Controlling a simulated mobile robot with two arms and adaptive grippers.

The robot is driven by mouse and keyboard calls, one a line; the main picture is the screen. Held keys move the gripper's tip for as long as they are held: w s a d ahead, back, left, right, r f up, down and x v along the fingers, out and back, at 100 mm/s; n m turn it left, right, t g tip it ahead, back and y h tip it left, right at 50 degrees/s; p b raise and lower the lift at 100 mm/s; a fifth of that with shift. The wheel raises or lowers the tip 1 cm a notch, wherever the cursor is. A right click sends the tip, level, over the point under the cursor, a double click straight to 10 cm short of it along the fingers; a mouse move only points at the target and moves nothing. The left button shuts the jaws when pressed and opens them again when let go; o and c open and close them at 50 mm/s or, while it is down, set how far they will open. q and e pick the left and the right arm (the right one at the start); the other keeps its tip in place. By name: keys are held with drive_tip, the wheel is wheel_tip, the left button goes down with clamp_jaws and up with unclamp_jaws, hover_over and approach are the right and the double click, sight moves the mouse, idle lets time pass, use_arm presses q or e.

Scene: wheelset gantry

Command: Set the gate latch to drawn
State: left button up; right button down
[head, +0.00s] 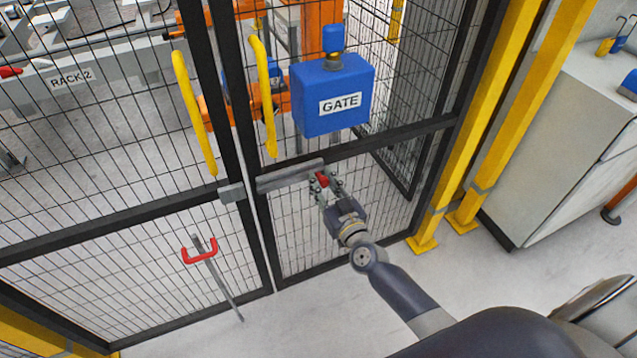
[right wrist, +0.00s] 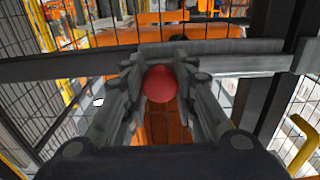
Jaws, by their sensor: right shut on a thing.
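The gate latch is a grey sliding bar (head: 290,176) lying across the frame of the right gate leaf, below the blue GATE box. Its red knob (head: 322,180) is at the right end of the bar. My right gripper (head: 327,186) is shut on this knob. In the right wrist view the round red knob (right wrist: 160,84) sits between both fingers. A grey keeper block (head: 231,192) is on the left leaf's edge; the bar's left end appears just short of it. My left gripper is not in view.
The blue GATE box (head: 333,95) hangs above my gripper. Yellow handles (head: 195,112) flank the leaf edges. A red-handled rod (head: 199,253) is on the left leaf. Yellow posts (head: 470,150) and a grey cabinet (head: 565,140) stand right. Floor in front is clear.

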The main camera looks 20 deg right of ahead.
drive_tip(key=c, duration=1.2)
unclamp_jaws()
drive_tip(key=shift+d, duration=0.4)
drive_tip(key=shift+c, duration=0.2)
drive_tip(key=shift+a, duration=0.15)
drive_tip(key=shift+s, duration=0.3)
drive_tip(key=s, duration=1.1)
drive_tip(key=shift+s+d, duration=0.2)
drive_tip(key=shift+d, duration=0.05)
drive_tip(key=shift+f, duration=0.1)
